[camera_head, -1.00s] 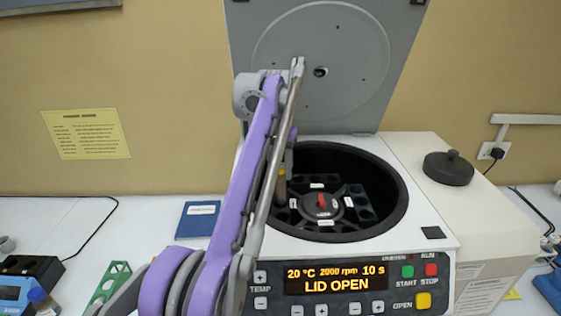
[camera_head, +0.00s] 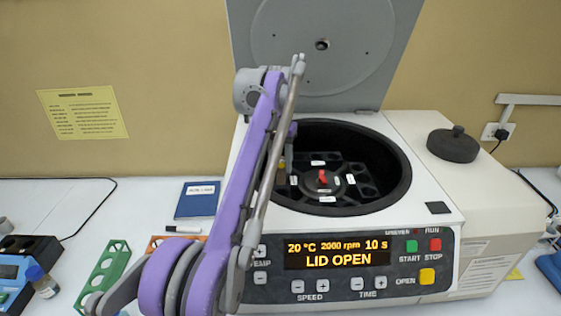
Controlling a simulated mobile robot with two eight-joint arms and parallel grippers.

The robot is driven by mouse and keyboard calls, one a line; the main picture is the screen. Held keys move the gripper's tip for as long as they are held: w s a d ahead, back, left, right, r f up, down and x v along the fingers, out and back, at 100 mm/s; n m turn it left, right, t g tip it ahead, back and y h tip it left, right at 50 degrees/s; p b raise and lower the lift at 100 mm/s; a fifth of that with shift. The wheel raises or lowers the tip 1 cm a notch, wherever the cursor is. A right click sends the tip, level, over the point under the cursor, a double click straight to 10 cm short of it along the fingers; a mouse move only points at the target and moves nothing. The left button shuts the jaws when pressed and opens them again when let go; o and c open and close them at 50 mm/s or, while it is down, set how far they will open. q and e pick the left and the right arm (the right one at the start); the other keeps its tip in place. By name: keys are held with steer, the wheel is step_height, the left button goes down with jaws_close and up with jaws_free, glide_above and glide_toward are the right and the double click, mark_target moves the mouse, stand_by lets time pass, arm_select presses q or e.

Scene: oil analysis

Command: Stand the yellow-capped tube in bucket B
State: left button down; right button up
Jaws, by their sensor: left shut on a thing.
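The yellow-capped tube (camera_head: 281,166) is upright at the left side of the centrifuge bowl, partly covered by my arm. My left gripper (camera_head: 286,158) is shut on it near the cap, and its fingers are mostly hidden behind my arm. The open centrifuge (camera_head: 430,205) holds a dark rotor (camera_head: 345,168) with a red-topped hub and several buckets with white labels. The label letters are too small to read, so I cannot tell which bucket is B. The tube's lower end is over or in the left bucket area; I cannot tell which. My right gripper is not in view.
The raised lid (camera_head: 365,50) stands behind the bowl. A control panel (camera_head: 370,262) reads LID OPEN. A dark round cap (camera_head: 453,145) sits on the housing. A blue booklet (camera_head: 197,200), a green rack (camera_head: 103,272) and a small blue-capped bottle (camera_head: 42,282) are at the left.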

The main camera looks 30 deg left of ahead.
arm_select(q)
steer(key=shift+c, duration=2)
jaws_free()
step_height(320, 180, up, 11)
steer(key=s+p, duration=0.1)
steer(key=p, duration=0.2)
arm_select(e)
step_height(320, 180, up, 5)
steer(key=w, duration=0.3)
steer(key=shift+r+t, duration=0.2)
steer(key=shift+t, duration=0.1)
arm_select(q)
steer(key=shift+s+d+f, duration=0.1)
steer(key=shift+s+f, duration=0.05)
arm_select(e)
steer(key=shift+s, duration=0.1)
